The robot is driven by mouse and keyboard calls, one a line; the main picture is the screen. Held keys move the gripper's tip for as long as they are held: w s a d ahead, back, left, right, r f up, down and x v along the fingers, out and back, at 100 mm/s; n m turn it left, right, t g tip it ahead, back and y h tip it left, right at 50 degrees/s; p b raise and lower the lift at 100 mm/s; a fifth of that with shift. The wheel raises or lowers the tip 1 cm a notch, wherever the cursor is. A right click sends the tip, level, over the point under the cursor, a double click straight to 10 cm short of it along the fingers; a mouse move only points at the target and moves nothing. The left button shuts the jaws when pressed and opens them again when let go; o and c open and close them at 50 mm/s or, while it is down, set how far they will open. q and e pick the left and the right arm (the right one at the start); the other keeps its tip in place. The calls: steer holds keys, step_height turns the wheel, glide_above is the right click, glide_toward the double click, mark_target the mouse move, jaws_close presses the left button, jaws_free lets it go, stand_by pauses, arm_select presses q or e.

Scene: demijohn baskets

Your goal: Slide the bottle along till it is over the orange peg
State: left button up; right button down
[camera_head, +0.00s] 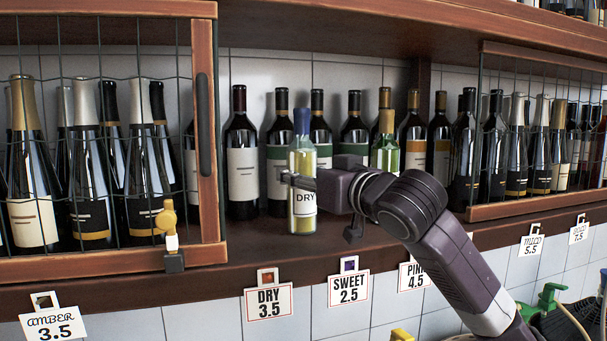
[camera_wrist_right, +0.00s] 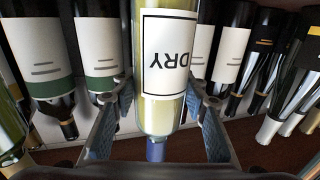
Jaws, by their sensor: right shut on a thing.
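The pale yellow bottle (camera_head: 302,222) has a blue top and a DRY label. It stands upright at the front of the shelf. In the right wrist view the bottle (camera_wrist_right: 160,100) shows upside down between the fingers. My right gripper (camera_head: 303,183) reaches in from the right and is shut on its middle. A small orange-red peg (camera_head: 268,278) shows in the hole of the DRY 3.5 tag, on the shelf front, below and left of the bottle. Its exact colour is hard to tell. My left gripper is out of view.
Dark bottles (camera_head: 242,160) stand in a row behind. A green-yellow bottle (camera_head: 386,150) stands behind my gripper. A wire-mesh door (camera_head: 208,130) with a wooden frame closes the left side. The SWEET tag (camera_head: 348,287) hangs to the right. The shelf left of the bottle looks clear.

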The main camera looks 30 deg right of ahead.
steer(key=shift+a+r, duration=0.1)
steer(key=shift+a, duration=0.2)
steer(key=shift+w+a+p, duration=0.1)
steer(key=shift+a+p, duration=0.2)
steer(key=shift+w+a, duration=0.1)
steer(key=shift+a, duration=0.25)
steer(key=shift+a+p, duration=0.3)
steer(key=shift+a, duration=0.05)
steer(key=shift+w+a+p, duration=0.2)
steer(key=shift+a+p, duration=0.15)
steer(key=shift+a, duration=0.35)
steer(key=shift+w+a+p, duration=0.15)
steer(key=shift+a+p, duration=0.15)
steer(key=shift+a, duration=0.4)
steer(key=shift+w+a, duration=0.2)
steer(key=shift+a, duration=0.45)
steer(key=shift+a+p, duration=0.3)
steer(key=shift+p, duration=0.05)
steer(key=shift+w+a, duration=0.1)
steer(key=shift+a, duration=0.3)
